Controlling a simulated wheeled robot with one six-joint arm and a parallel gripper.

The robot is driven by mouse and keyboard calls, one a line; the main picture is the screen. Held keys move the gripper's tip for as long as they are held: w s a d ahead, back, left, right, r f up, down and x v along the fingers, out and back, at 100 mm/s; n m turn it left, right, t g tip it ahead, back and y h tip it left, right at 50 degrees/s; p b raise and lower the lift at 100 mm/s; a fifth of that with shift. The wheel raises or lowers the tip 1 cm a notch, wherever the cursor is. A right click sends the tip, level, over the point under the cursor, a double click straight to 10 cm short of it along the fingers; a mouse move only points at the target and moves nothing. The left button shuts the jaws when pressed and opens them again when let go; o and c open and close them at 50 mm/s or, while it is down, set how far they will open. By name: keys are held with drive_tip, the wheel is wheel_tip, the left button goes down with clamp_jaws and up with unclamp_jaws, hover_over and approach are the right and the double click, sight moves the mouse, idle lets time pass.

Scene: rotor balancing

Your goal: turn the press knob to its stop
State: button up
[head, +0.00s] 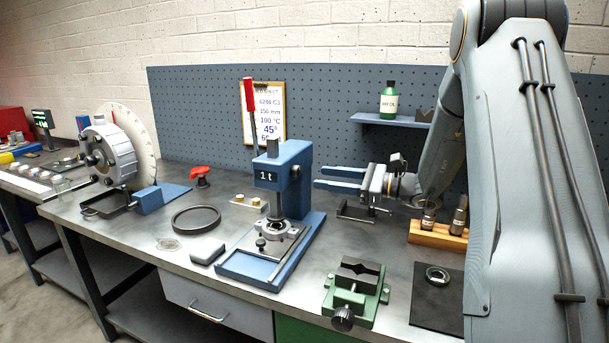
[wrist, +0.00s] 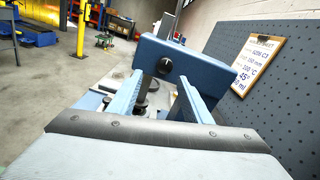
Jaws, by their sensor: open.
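The blue arbor press (head: 285,170), marked "1t", stands on the bench with its red-handled lever (head: 249,95) raised. The press knob (head: 295,172) is a small dark round part on the right side of the press head. In the wrist view the knob (wrist: 165,67) shows ahead, near the middle of the blue head (wrist: 190,68). My gripper (head: 318,177) is to the right of the press head with its two blue fingers pointing at it. The fingers are apart and empty. In the wrist view the gripper (wrist: 160,88) frames the knob from slightly below. I see no contact with it.
A green vise (head: 355,290) and a dark mat (head: 436,300) with a metal ring lie at the front right. A wooden block (head: 437,235) with metal pieces stands behind them. A clipboard (head: 268,112) hangs on the pegboard behind the press. A dark ring (head: 195,219) lies left of the press.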

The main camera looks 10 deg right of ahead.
sight(299, 171)
drive_tip(key=x, duration=0.2)
drive_tip(key=p+x, duration=0.1)
drive_tip(key=x, duration=0.2)
drive_tip(key=p+x, duration=0.1)
drive_tip(key=x, duration=0.1)
drive_tip(key=shift+w+r, duration=0.25)
drive_tip(key=shift+w, duration=0.3)
drive_tip(key=shift+c, duration=0.3)
drive_tip(key=c, duration=1)
